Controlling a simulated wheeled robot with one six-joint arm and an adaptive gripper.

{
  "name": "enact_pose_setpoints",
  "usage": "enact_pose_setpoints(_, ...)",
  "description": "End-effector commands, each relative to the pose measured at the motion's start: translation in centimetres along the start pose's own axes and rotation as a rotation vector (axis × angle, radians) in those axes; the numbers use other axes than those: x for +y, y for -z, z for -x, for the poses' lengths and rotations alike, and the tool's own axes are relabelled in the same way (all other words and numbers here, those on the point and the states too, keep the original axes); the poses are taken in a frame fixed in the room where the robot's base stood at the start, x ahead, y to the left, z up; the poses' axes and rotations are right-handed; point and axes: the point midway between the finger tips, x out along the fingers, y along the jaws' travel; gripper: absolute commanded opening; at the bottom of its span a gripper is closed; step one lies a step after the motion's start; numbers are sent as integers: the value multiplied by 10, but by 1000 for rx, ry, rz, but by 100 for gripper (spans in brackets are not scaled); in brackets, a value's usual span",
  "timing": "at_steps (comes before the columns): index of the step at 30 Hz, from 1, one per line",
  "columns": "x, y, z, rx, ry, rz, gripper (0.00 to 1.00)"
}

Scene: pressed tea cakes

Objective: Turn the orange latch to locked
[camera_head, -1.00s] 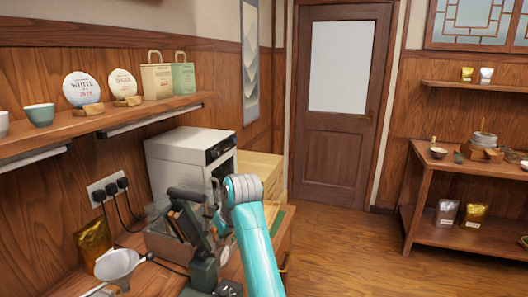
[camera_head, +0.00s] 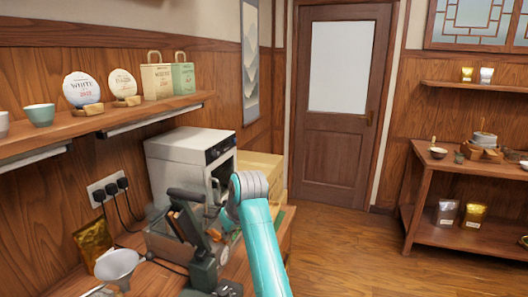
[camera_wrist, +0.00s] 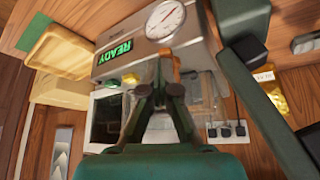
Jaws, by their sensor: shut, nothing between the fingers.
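The orange latch (camera_wrist: 169,64) shows as a small orange piece just beyond my fingertips in the wrist view. It is partly hidden by the fingers, so I cannot tell its angle or whether they touch it. My gripper (camera_wrist: 162,88) is shut and empty, in front of the grey machine (camera_wrist: 120,50) with a green "READY" display and a round dial (camera_wrist: 166,19). In the head view my arm hides the gripper, and I cannot pick out the latch.
A dark green press (camera_head: 203,262) stands at the counter's front. A white oven-like box (camera_head: 185,155) is behind, beside a wooden box (camera_head: 262,172). A metal funnel (camera_head: 118,265) and gold bag (camera_head: 93,242) are at left. A shelf (camera_head: 100,118) runs above. Floor at right is clear.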

Motion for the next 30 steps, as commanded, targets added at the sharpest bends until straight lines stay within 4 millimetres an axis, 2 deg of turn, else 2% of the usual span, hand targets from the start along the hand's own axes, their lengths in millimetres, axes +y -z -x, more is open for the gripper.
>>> enact_pose_setpoints(19, 2, -5, 6, 2, 0, 0, 0)
enact_pose_setpoints(30, 2, 12, 36, 2, 0, 0, 0)
